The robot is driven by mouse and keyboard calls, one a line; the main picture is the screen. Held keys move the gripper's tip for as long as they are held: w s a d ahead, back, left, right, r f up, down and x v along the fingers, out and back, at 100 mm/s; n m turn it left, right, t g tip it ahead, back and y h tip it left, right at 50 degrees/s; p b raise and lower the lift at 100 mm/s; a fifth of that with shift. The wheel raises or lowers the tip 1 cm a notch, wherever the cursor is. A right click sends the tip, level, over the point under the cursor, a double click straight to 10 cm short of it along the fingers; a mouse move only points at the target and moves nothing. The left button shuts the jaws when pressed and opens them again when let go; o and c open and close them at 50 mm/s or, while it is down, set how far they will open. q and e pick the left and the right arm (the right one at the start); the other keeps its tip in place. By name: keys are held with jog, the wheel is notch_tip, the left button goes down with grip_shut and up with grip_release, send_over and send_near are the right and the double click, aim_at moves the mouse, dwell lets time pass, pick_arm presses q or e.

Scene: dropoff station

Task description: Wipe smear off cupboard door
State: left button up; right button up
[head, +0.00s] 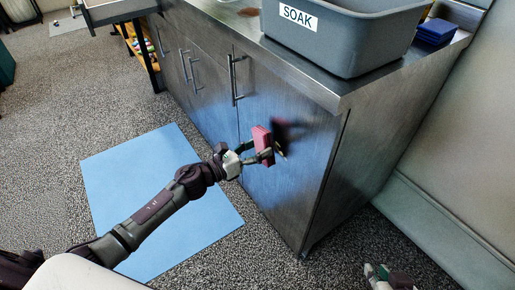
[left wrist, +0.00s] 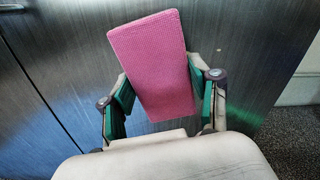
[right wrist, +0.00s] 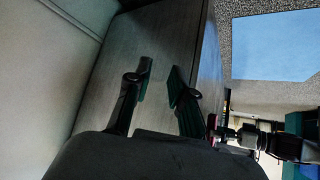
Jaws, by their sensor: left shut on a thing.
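My left gripper (head: 262,153) is shut on a pink sponge or cloth pad (left wrist: 155,65), with one finger on each side of it. The pad (head: 263,144) is held upright close to the right-hand cupboard door (head: 290,190); I cannot tell whether it touches the metal. A dark reddish patch shows on the door just behind the pad. I cannot tell if it is a smear, a shadow or a reflection. My right gripper (head: 388,277) is low at the bottom right of the head view. In the right wrist view its fingers (right wrist: 160,75) are apart with nothing between them.
A grey tub (head: 345,40) labelled SOAK and a stack of blue cloths (head: 436,31) stand on the steel counter above. The doors have bar handles (head: 235,78). A blue mat (head: 150,180) lies on the floor before the cupboard. A wall (head: 440,150) stands at the right.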

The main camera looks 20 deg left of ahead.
aim_at(289, 158)
pick_arm(q)
jog(key=shift+w+d, duration=0.4)
jog(key=shift+w, duration=0.05)
pick_arm(e)
jog(key=shift+w+a+r+t, duration=0.1)
jog(key=shift+w+r+t, duration=0.1)
jog(key=shift+w+t, duration=0.15)
pick_arm(q)
jog(key=shift+w+d, duration=0.15)
pick_arm(e)
jog(key=shift+w+a+r, duration=0.1)
jog(key=shift+w+r, duration=0.2)
jog(key=shift+w, duration=0.05)
